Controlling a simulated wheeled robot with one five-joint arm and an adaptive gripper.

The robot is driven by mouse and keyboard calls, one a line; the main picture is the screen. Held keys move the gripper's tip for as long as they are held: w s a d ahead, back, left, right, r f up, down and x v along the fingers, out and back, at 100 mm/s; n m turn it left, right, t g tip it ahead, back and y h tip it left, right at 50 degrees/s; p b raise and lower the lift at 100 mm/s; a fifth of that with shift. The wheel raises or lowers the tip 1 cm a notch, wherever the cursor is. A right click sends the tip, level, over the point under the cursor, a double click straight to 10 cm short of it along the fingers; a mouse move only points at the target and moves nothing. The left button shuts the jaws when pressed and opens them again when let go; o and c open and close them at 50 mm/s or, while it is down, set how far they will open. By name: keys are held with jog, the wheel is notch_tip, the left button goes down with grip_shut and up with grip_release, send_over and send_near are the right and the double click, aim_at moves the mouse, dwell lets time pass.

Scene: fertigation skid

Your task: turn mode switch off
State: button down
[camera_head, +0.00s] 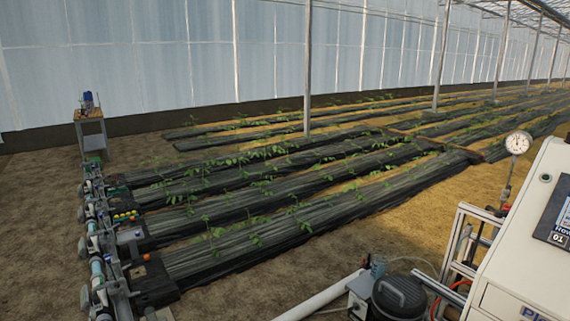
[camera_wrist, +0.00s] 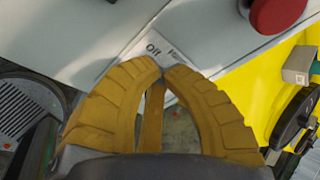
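In the wrist view my gripper (camera_wrist: 163,69) has ribbed yellow fingers that curve in until their tips meet or nearly meet. A narrow yellow bar shows between them, lower down. The tips lie over the edge of a light grey panel (camera_wrist: 105,35), just below a white label (camera_wrist: 153,46) that reads "Off". I cannot make out the mode switch itself; no handle shows clearly between the tips. In the head view my gripper is not visible. A pale cabinet (camera_head: 530,240) stands at the right edge, with a dark sign on its face.
In the wrist view a red round button (camera_wrist: 277,13) is close by at the upper right. A yellow surface (camera_wrist: 258,88) and black round parts lie at the right. In the head view a gauge (camera_head: 518,143), a metal frame and a dark motor (camera_head: 397,298) stand beside the cabinet.

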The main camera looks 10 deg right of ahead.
jog(key=shift+s+a+f, duration=0.25)
jog(key=shift+s+f, duration=0.2)
jog(key=shift+f, duration=0.05)
dwell(1.2)
jog(key=shift+w+a+f, duration=0.2)
jog(key=shift+a+f, duration=0.25)
jog(key=shift+a, duration=0.15)
dwell(0.7)
jog(key=shift+w+r+p, duration=0.1)
jog(key=shift+w+p, duration=0.05)
jog(key=shift+p, duration=0.25)
jog(key=shift+w, duration=0.25)
jog(key=shift+r, duration=0.15)
